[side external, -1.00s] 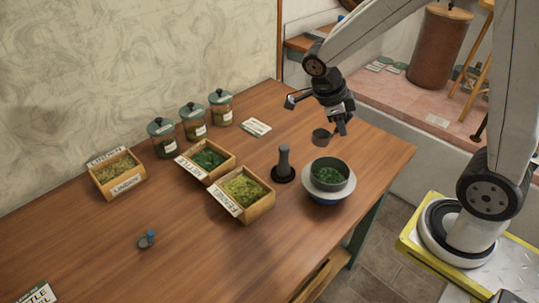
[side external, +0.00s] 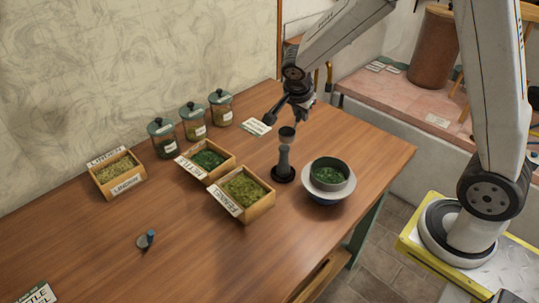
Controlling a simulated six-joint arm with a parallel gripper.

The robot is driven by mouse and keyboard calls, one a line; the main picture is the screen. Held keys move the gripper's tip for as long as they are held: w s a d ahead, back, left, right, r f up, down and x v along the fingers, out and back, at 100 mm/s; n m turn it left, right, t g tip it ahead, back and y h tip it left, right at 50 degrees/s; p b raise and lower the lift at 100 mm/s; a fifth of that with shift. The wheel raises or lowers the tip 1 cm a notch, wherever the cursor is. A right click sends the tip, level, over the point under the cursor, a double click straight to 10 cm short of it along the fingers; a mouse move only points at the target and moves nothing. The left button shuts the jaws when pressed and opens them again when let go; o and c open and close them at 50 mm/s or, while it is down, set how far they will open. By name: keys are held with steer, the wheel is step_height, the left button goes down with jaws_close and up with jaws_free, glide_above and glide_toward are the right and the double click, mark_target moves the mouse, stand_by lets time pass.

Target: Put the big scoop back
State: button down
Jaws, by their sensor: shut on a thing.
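My gripper (side external: 298,114) is above the table, left of and behind the white bowl. It is shut on the big scoop (side external: 287,133), whose small dark cup hangs below the fingers. The cup appears right over the top of a dark upright post with a round base (side external: 284,175). I cannot tell whether the cup touches the post. The scoop's handle is mostly hidden by the fingers.
A white bowl (side external: 344,192) holds a dark round container (side external: 331,175) with green herbs. Open wooden boxes of linden (side external: 117,173), a dark green herb (side external: 207,159) and a lighter herb (side external: 243,195) stand left. Lidded jars (side external: 194,122) line the back.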

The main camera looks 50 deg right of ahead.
steer(key=shift+w+a+f+n+t+y, duration=0.1)
steer(key=shift+w+n+t+y, duration=0.1)
steer(key=shift+w+n, duration=0.3)
steer(key=shift+w+a+f+n+t+y, duration=0.1)
steer(key=shift+w+n+t, duration=0.1)
steer(key=shift+w+n, duration=0.3)
steer(key=w+d+f, duration=0.1)
steer(key=w+f, duration=0.8)
steer(key=w, duration=0.4)
steer(key=shift+w+d, duration=0.15)
steer(key=shift+d, duration=0.15)
steer(key=shift+f, duration=0.15)
steer(key=shift+w+f, duration=0.15)
steer(key=shift+f, duration=0.75)
steer(key=shift+w+f, duration=0.1)
steer(key=shift+f, duration=0.8)
steer(key=shift+f, duration=0.1)
